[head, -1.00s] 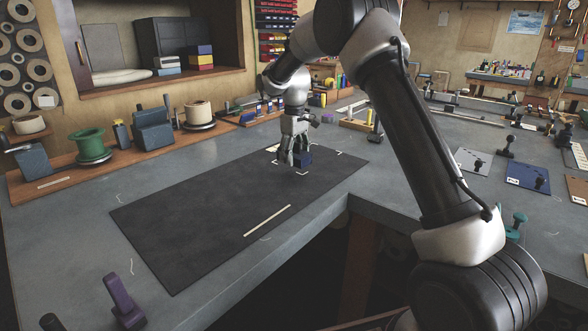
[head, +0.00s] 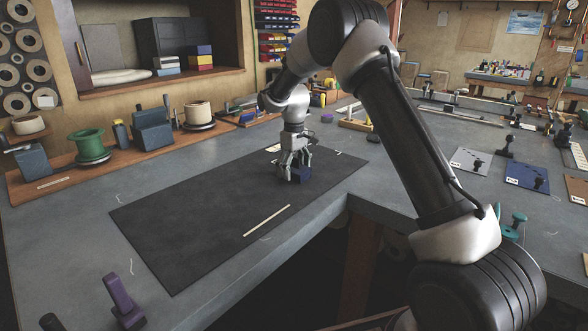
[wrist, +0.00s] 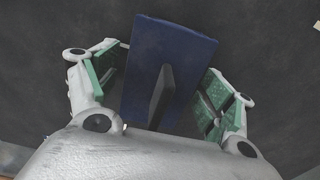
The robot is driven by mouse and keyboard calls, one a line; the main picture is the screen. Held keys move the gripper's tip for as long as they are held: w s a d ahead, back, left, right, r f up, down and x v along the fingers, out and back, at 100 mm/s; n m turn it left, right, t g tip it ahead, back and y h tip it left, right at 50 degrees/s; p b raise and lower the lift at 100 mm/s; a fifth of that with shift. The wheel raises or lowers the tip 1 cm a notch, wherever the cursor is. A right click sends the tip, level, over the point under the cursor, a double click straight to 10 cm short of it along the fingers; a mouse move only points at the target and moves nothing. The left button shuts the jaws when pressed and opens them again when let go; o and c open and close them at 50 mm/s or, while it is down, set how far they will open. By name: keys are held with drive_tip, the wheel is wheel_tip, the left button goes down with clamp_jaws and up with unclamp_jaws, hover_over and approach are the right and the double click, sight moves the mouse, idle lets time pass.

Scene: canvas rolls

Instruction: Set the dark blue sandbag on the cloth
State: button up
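The dark blue sandbag (head: 303,175) sits on the dark cloth (head: 190,220), near its far right part, beside pale corner marks. The wrist view shows the sandbag (wrist: 189,45) as a blue block with a dark upright tab (wrist: 161,97). My gripper (head: 292,163) is directly over the sandbag. In the wrist view its green-padded fingers stand apart on either side, with gaps between the pads and the tab. The sandbag's near underside is hidden by my gripper body in the wrist view.
A wooden board along the back left holds a green spool (head: 92,146) and a blue-grey block (head: 153,130). A purple tool (head: 122,300) stands at the front left. A pale strip (head: 267,220) lies on the cloth's front. Most of the cloth is clear.

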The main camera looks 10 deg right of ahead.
wheel_tip(320, 180, up, 12)
drive_tip(key=shift+r, duration=0.2)
drive_tip(key=s+d+r+m+t, duration=0.1)
drive_tip(key=s+d+r+m, duration=0.1)
drive_tip(key=s+d+r, duration=0.6)
drive_tip(key=s+d+r+m+t, duration=0.15)
drive_tip(key=s+r, duration=0.35)
drive_tip(key=s, duration=0.7)
drive_tip(key=s+d+f+m+t, duration=0.1)
drive_tip(key=s+d+f+m, duration=0.1)
drive_tip(key=s, duration=1)
drive_tip(key=s+d+f+m+t, duration=0.1)
drive_tip(key=s+d+f, duration=0.2)
drive_tip(key=s, duration=0.9)
drive_tip(key=shift+d+m, duration=0.2)
drive_tip(key=shift+m, duration=0.15)
drive_tip(key=shift+a, duration=0.1)
